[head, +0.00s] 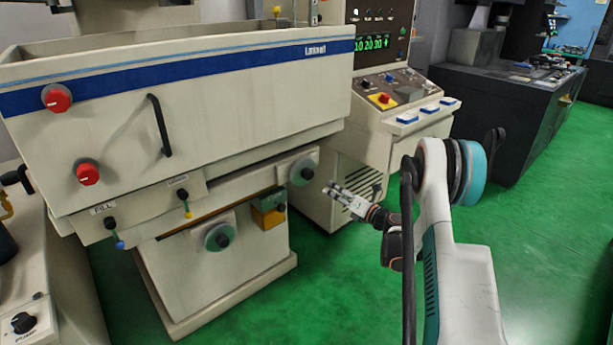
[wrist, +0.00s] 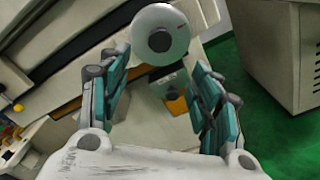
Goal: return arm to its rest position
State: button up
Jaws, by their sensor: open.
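My arm (head: 445,235) rises from the lower right of the head view and bends over toward the machine. My gripper (head: 332,190) is at its end, in front of the machine's lower right side. In the wrist view my gripper (wrist: 160,95) is open, with its two teal and grey fingers apart and nothing between them touching them. A round grey handwheel (wrist: 160,35) shows just beyond the fingertips. In the head view that handwheel (head: 302,172) is left of my gripper, and a gap shows between them.
The cream machine (head: 220,105) with red knobs fills the left. A control cabinet (head: 385,105) with a green display stands behind my gripper. A dark bench (head: 510,110) is at the back right. Green floor (head: 560,210) is clear at the right.

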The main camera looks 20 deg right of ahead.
dwell(0.4)
jog(key=s+a+r+n+g+p, duration=0.1)
jog(key=s+a+r+n+g, duration=0.2)
jog(key=a+r+n, duration=0.55)
jog(key=s+a+r+n+g+p, duration=0.1)
jog(key=s+a+r+n+g, duration=0.25)
jog(key=a+r+n, duration=0.55)
jog(key=s+a+r+n+g+h, duration=0.1)
jog(key=s+a+r+n, duration=0.25)
jog(key=s, duration=0.35)
jog(key=s+a+r+n+g+h, duration=0.1)
jog(key=s+a+r+n, duration=0.1)
jog(key=s+a+n, duration=0.4)
jog(key=s+d+f+n+h+b, duration=0.1)
jog(key=s+n, duration=0.5)
jog(key=s, duration=0.6)
jog(key=s+d+f+n+g+h+b, duration=0.1)
jog(key=s+d+f+n+h, duration=0.2)
jog(key=s+n, duration=0.4)
jog(key=s+f, duration=0.1)
jog(key=s, duration=0.4)
jog(key=shift+s+f, duration=0.2)
jog(key=shift+f, duration=0.05)
